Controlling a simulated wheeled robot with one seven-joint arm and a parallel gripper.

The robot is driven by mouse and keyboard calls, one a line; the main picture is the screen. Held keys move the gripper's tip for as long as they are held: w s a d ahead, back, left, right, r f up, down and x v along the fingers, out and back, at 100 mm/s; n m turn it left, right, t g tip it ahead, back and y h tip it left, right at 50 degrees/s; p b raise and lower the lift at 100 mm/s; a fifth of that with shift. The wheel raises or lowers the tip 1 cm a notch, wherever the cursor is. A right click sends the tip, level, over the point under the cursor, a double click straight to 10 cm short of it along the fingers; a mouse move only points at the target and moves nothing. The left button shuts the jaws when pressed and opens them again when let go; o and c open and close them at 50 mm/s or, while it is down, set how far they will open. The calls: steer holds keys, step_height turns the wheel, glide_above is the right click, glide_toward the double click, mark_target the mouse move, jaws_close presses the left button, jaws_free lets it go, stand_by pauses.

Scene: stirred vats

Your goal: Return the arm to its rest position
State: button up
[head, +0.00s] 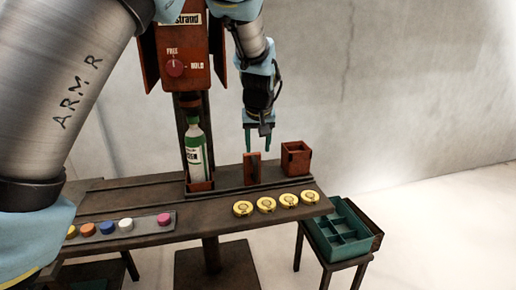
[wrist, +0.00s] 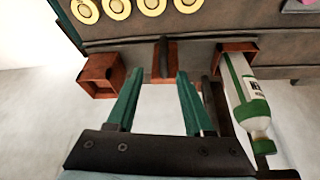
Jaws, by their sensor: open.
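My gripper (head: 258,145) hangs above the back of the dark bench (head: 120,238), with its two green fingers pointing down. In the wrist view my gripper (wrist: 158,95) is open, with nothing between its fingers. A small upright orange-brown plate (head: 252,169) stands just below the fingertips; it also shows in the wrist view (wrist: 164,60), ahead of the gap between them. I cannot tell whether the fingers touch it. My arm runs from the upper left to the top middle of the head view, and part of it is out of the picture.
A green-and-white bottle (head: 195,155) stands in a holder left of my gripper, under a red box with a dial (head: 175,68). An open orange-brown box (head: 296,158) is at the right. Several yellow discs (head: 266,205) and coloured buttons (head: 125,225) line the front. A teal tray (head: 340,232) sits lower right.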

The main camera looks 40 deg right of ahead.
stand_by(0.3)
steer(key=w+a+n+y, duration=0.1)
steer(key=w+a, duration=0.2)
steer(key=a, duration=0.6)
steer(key=w+a+f+n+g, duration=0.1)
steer(key=w+a, duration=0.2)
steer(key=a, duration=0.6)
steer(key=w+a+n+y, duration=0.1)
steer(key=w+a, duration=0.3)
steer(key=a, duration=0.4)
steer(key=s+a+n, duration=0.1)
steer(key=s+a, duration=0.4)
steer(key=a, duration=0.7)
steer(key=s+a+f+n+g, duration=0.1)
steer(key=s+a, duration=0.3)
steer(key=a, duration=0.8)
steer(key=shift+s+a+f+n+y, duration=0.3)
steer(key=shift+s+a+n, duration=0.1)
steer(key=shift+n, duration=0.1)
